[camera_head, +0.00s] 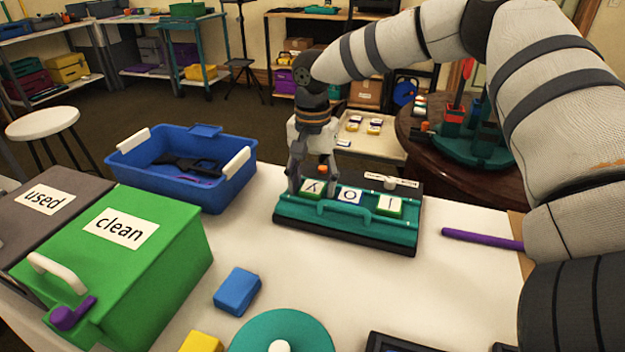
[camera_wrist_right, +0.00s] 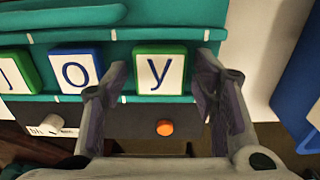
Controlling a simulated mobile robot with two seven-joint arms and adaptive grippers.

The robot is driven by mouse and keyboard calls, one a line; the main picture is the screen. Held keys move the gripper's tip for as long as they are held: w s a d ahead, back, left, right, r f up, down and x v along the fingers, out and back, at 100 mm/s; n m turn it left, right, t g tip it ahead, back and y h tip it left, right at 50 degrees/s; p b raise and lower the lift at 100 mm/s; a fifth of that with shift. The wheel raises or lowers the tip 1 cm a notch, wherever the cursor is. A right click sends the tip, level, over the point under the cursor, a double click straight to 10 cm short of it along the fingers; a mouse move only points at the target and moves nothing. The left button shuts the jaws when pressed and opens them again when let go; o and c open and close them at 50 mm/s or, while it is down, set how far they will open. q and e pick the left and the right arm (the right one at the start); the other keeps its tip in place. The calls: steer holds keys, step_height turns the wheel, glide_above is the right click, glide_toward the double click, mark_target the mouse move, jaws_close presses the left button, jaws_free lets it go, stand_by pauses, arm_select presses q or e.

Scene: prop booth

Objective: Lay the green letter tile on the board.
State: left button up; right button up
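The teal letter board (camera_head: 381,229) lies near the back of the white table. A green tile with a "y" (camera_head: 312,187) sits in its row, beside the blue "o" tile (camera_head: 349,195) and another green tile, "j" (camera_head: 389,204). My right gripper (camera_head: 313,181) is low over the board's left end. In the wrist view its fingers (camera_wrist_right: 162,70) stand apart on either side of the "y" tile (camera_wrist_right: 160,72), with gaps between them and the tile. The tile appears to rest flat on the board. My left gripper is not in view.
A blue bin (camera_head: 228,190) and a green box marked "clean" (camera_head: 165,255) stand to the left. A blue block (camera_head: 237,291) and a round teal object (camera_head: 300,335) lie in front. A purple rod (camera_head: 481,240) lies right of the board. Bare table separates them.

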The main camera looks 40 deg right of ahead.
mark_target(313, 187)
steer(key=shift+r, duration=0.1)
step_height(313, 187, up, 12)
steer(key=shift+r+p, duration=0.15)
steer(key=shift+p, duration=0.2)
stand_by(0.4)
